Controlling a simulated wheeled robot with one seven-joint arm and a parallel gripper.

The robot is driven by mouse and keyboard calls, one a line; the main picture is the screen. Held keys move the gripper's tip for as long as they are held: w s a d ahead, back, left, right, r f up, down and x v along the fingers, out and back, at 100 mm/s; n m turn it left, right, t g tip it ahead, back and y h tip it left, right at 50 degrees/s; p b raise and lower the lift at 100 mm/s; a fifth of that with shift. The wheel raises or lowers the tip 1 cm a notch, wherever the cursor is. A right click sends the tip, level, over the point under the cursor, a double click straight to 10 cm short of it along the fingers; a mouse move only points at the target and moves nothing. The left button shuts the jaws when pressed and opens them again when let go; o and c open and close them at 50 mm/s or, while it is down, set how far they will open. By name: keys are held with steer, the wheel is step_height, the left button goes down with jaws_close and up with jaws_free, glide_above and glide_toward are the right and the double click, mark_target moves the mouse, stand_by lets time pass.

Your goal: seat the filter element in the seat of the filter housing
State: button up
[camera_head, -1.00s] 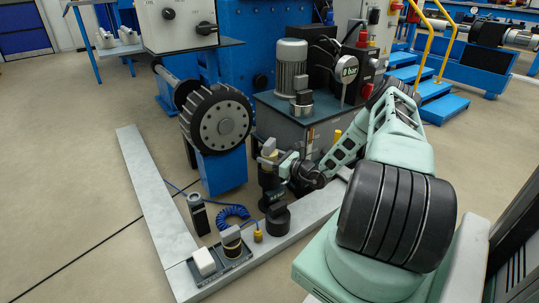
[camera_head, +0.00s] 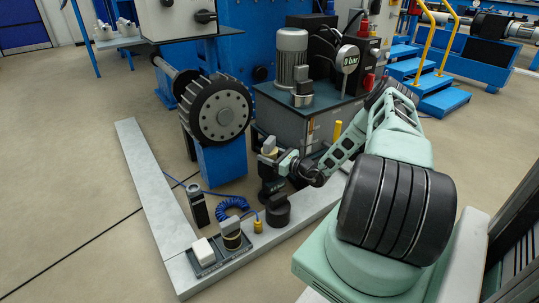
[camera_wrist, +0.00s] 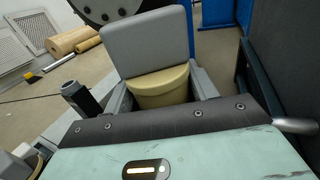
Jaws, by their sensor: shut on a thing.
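The filter element (camera_wrist: 160,88) is a cream cylinder with a flat grey block on top. My gripper (camera_wrist: 162,92) is shut on it, with a finger on each side of the cylinder. In the head view the held element (camera_head: 269,149) shows small, upright, at my gripper (camera_head: 275,158). A dark upright body (camera_head: 270,189), which looks like the filter housing, stands right below it on the pale ledge. Its seat is hidden, and I cannot tell whether the element touches it or is inside it.
A dark tray (camera_head: 205,267) on the ledge holds a white block (camera_head: 203,250) and a similar cream, grey-topped cylinder (camera_head: 231,234). A black knobbed part (camera_head: 278,210), a coiled blue hose (camera_head: 232,204) and a dark canister (camera_head: 197,205) stand nearby. A pump cabinet (camera_head: 290,115) rises behind.

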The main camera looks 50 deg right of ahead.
steer(key=shift+s+f, duration=0.15)
steer(key=shift+f, duration=0.45)
steer(key=o, duration=1.1)
steer(key=shift+o, duration=0.2)
steer(key=shift+a, duration=0.15)
steer(key=shift+a+f, duration=0.1)
steer(key=shift+a, duration=0.1)
steer(key=s+d+r+p, duration=0.1)
steer(key=s+d+p, duration=0.2)
steer(key=s, duration=1.4)
steer(key=shift+d+p, duration=0.15)
steer(key=shift+p, duration=2.15)
steer(key=shift+r, duration=0.1)
